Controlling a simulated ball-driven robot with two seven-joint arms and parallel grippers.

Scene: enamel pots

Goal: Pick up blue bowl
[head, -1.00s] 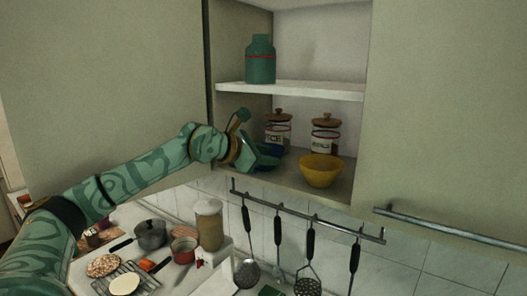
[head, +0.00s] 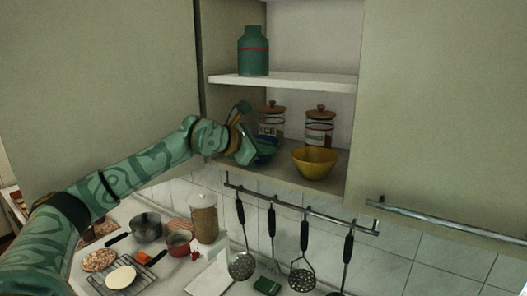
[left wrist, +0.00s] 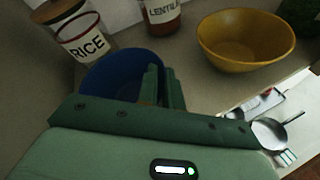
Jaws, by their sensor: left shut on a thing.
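The blue bowl (head: 266,149) is on the left side of the lower cupboard shelf, in front of the rice jar, partly hidden by my left gripper. It also shows in the left wrist view (left wrist: 108,76). My left gripper (head: 250,152) is shut on its rim, and the two green fingers (left wrist: 162,88) stand close together at the bowl's right side in the wrist view. I cannot tell whether the bowl's base touches the shelf. My right gripper is not in view.
A yellow bowl (head: 315,163) stands just right of the blue one. The rice jar (left wrist: 85,38) and lentils jar (head: 320,127) stand behind. An upper shelf (head: 285,83) holding a green bottle (head: 253,51) is above. A utensil rail (head: 300,209) hangs below.

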